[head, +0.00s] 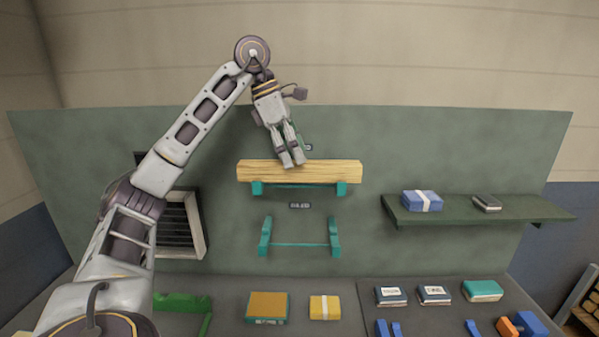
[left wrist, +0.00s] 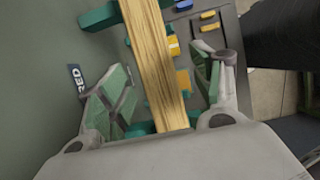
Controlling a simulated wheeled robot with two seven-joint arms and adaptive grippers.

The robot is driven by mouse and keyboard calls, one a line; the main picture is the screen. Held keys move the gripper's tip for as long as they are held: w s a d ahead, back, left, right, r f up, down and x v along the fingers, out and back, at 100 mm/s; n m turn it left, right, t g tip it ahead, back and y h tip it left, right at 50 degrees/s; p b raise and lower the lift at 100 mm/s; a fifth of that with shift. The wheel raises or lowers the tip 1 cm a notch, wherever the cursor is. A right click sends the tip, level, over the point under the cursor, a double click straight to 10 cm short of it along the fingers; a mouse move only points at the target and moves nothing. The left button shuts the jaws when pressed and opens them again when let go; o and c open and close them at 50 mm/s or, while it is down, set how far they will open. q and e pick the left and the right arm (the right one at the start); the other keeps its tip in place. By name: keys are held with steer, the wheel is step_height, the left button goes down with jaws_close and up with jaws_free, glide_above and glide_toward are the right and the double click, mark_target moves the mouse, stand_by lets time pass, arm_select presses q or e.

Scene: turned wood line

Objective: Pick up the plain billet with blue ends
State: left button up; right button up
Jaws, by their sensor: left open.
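A plain wooden billet (head: 335,172) lies level on the teal brackets (head: 257,188) of the upper wall rack. No blue shows on its ends in the head view. My left gripper (head: 292,160) is at the billet's upper edge, left of its middle, pointing down. In the left wrist view the billet (left wrist: 153,50) runs between the two spread fingers of the left gripper (left wrist: 163,88), with gaps on both sides. The gripper is open and holds nothing. My right gripper is not in view.
A lower teal rack (head: 300,244) is empty. A green wall shelf (head: 470,211) at right holds a blue box (head: 422,201) and a dark box (head: 487,203). Several boxes lie on the bench below.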

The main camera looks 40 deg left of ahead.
mark_target(299, 167)
arm_select(q)
steer(key=x, duration=0.3)
steer(key=shift+w+a+f, duration=0.1)
steer(key=shift+a+f, duration=0.05)
steer(key=shift+a, duration=0.1)
steer(key=shift+w+d+f, duration=0.2)
steer(key=shift+d+f, duration=0.05)
steer(key=shift+f, duration=0.4)
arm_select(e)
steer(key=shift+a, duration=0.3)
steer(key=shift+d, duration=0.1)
arm_select(q)
steer(key=c, duration=1.4)
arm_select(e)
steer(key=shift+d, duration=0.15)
arm_select(q)
steer(key=shift+r, duration=0.2)
steer(key=shift+r, duration=0.7)
step_height(299, 167, up, 6)
steer(key=shift+r+p, duration=0.15)
steer(key=shift+p, duration=0.95)
steer(key=shift+r+p, duration=0.55)
steer(key=shift+r, duration=0.4)
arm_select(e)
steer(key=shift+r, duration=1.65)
